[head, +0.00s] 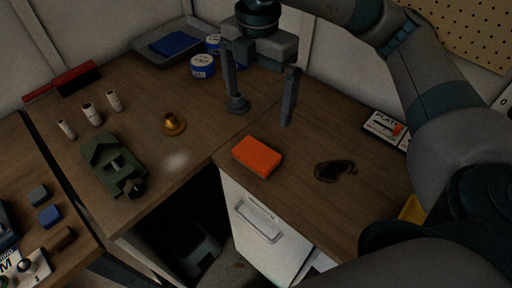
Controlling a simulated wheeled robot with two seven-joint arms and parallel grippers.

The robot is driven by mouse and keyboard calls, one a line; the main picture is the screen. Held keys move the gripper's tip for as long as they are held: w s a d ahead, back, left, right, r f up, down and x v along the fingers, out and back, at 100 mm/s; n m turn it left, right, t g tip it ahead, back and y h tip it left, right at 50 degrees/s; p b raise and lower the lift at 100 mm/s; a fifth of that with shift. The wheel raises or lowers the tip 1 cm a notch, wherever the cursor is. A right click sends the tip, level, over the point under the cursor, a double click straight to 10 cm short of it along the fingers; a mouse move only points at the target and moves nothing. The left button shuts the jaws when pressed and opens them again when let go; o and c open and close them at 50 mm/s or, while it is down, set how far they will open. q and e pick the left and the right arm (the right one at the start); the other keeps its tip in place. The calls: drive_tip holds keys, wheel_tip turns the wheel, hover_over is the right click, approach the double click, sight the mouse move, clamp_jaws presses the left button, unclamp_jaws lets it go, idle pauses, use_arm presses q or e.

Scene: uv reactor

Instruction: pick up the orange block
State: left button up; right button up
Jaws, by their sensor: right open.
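The orange block (257,156) lies flat on the wooden desk, close to its front edge and above the white drawer front. My right gripper (262,112) hangs above the desk with its two fingers pointing down and spread apart. It is open and empty, up the picture from the block and not touching it. My left gripper is not in the head view.
A brass piece (173,124), a green model (114,165) and several white cylinders (91,114) stand left. Blue-and-white tins (203,66) and a grey tray (150,53) are at the back.

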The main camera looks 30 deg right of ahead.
drive_tip(key=p, duration=0.2)
hover_over(257, 153)
wheel_tip(257, 153, down, 11)
drive_tip(key=shift+f, duration=0.1)
drive_tip(key=shift+w+f, duration=0.1)
drive_tip(key=shift+f, duration=0.35)
use_arm(q)
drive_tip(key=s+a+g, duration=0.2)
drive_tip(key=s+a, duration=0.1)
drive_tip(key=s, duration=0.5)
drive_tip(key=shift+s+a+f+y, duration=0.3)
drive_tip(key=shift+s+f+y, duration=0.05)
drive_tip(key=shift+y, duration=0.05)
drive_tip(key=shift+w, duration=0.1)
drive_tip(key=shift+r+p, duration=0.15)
drive_tip(key=shift+p, duration=0.2)
use_arm(e)
drive_tip(key=shift+f, duration=0.1)
